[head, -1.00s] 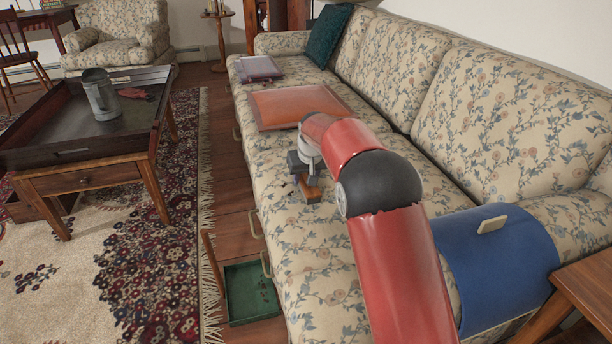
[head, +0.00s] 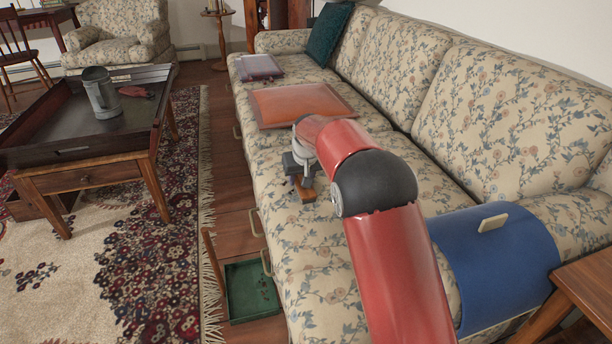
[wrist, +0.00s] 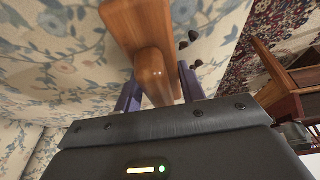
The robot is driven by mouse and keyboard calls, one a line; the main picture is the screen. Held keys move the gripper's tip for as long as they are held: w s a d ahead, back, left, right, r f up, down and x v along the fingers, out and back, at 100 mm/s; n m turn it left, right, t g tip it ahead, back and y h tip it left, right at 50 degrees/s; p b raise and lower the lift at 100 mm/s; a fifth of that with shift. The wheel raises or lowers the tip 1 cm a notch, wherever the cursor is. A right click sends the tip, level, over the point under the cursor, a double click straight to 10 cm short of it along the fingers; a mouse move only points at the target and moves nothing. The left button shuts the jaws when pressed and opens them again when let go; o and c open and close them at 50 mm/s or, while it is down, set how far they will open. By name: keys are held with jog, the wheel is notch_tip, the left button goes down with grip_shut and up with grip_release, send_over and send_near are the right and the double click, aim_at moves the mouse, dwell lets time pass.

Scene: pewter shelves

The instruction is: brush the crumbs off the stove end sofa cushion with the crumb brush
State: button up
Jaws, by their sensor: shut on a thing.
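The crumb brush (head: 307,194), a brown wooden block with a handle, is at the seat of the floral sofa cushion (head: 290,240). My gripper (head: 298,172) is shut on its handle. In the wrist view the brush (wrist: 154,78) stands between my gripper's two fingers (wrist: 160,95), its wide head beyond the handle. Its bristles are hidden, so I cannot tell whether they touch the fabric. A few dark crumbs (wrist: 194,36) lie on the cushion beside the brush, near its front edge. In the head view my arm and gripper hide part of the cushion.
A green tray (head: 251,289) with dark specks in it stands on the floor below the sofa front. A blue cover (head: 495,262) drapes the near armrest. A low table (head: 88,130) stands across the rug.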

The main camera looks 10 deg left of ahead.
jog(key=s+a+p, duration=0.1)
jog(key=s+a, duration=0.1)
jog(key=a, duration=0.4)
jog(key=s+a+p, duration=0.1)
jog(key=s+a, duration=0.2)
jog(key=a, duration=0.3)
jog(key=shift+s+a+f+p, duration=0.2)
jog(key=shift+s+a+p, duration=0.05)
jog(key=shift+a+p, duration=0.15)
dwell(0.5)
jog(key=shift+r, duration=0.1)
notch_tip(320, 180, up, 8)
jog(key=p, duration=0.5)
jog(key=shift+w+p, duration=0.15)
jog(key=shift+p, duration=0.2)
jog(key=shift+d, duration=0.1)
